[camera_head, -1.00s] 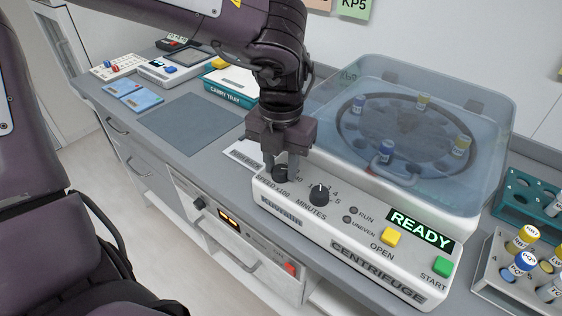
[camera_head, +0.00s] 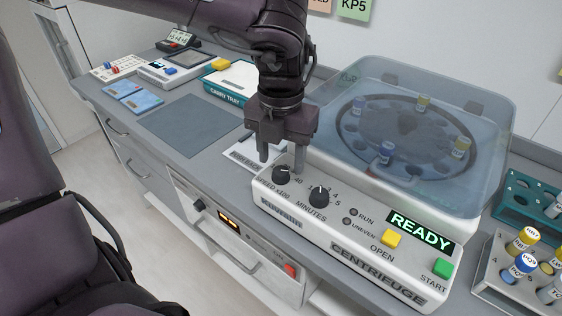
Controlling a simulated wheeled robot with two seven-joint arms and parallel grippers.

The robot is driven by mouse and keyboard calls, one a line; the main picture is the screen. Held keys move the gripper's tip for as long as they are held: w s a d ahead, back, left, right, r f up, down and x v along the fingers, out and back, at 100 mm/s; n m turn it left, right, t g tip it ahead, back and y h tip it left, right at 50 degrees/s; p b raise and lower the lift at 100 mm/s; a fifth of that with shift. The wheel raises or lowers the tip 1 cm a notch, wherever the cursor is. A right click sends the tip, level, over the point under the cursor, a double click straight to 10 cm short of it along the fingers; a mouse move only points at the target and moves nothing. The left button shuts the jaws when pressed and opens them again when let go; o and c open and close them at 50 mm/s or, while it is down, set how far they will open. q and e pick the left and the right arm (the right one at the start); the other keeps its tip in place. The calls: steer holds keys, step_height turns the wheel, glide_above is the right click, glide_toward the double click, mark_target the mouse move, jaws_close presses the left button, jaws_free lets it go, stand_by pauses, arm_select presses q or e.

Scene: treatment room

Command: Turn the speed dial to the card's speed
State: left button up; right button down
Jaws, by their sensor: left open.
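The speed dial (camera_head: 282,175) is a black knob at the left end of the centrifuge's (camera_head: 340,243) white front panel, above the partly legible "SPEED x100" print. A similar minutes dial (camera_head: 320,197) is to its right. My left gripper (camera_head: 281,160) points down with its two fingers apart, just above and behind the speed dial, and holds nothing. A white card (camera_head: 243,154) lies on the counter behind the gripper; it is partly covered and its text is too small to read. My right gripper is not in view.
The clear lid (camera_head: 480,110) is closed over a rotor with several tubes. The display (camera_head: 420,231) reads READY. Yellow open (camera_head: 391,238) and green start (camera_head: 442,267) buttons are on the panel. Tube racks stand at right. A grey mat (camera_head: 190,125) on the counter is bare.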

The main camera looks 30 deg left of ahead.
mark_target(281, 170)
arm_select(q)
step_height(281, 170, up, 5)
steer(key=shift+r, duration=0.15)
stand_by(0.5)
